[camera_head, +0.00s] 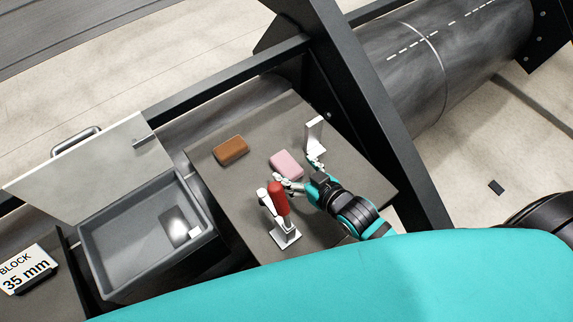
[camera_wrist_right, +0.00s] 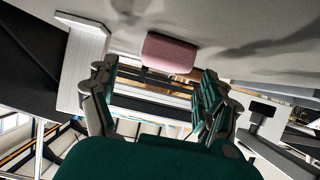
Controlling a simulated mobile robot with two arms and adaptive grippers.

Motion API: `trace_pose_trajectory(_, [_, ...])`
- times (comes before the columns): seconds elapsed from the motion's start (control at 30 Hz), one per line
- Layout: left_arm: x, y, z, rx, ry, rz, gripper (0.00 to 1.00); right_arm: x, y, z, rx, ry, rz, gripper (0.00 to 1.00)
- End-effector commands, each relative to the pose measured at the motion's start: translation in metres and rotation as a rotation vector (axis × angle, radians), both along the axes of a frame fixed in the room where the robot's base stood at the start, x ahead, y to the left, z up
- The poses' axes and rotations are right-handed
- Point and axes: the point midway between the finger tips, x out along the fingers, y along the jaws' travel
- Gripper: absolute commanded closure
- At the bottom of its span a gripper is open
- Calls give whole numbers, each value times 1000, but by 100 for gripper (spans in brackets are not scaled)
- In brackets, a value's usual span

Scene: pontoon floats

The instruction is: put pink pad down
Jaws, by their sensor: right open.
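The pink pad (camera_head: 287,164) is a rounded block lying on the grey tabletop (camera_head: 215,190). In the right wrist view the pad (camera_wrist_right: 170,53) shows just beyond and between my fingertips, with a gap on each side. My right gripper (camera_head: 300,172) is open beside the pad's near edge, and its fingers (camera_wrist_right: 158,88) do not appear to touch the pad. My left gripper is in neither view.
A brown block (camera_head: 231,150) lies left of the pad. A white upright bracket (camera_head: 314,134) stands right of it. A red-handled clamp (camera_head: 279,202) on a stand is close to my gripper's left. An open grey box (camera_head: 130,240) with raised lid sits left.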

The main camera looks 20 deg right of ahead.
Motion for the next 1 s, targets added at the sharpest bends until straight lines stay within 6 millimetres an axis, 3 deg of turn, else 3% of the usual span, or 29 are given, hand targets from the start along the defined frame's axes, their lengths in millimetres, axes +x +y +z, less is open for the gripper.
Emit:
trace_pose_trajectory(0.2, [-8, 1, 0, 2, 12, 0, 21, 26, 11, -11, -1, -1, 0, 19])
trace_pose_trajectory(0.5, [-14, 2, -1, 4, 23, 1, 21, 30, 13, -13, -1, 0, 0, 19])
trace_pose_trajectory(0.9, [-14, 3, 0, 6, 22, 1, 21, 29, 12, -13, -1, -1, 0, 72])
trace_pose_trajectory(1.0, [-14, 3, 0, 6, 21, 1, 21, 29, 12, -13, -1, -1, 0, 74])
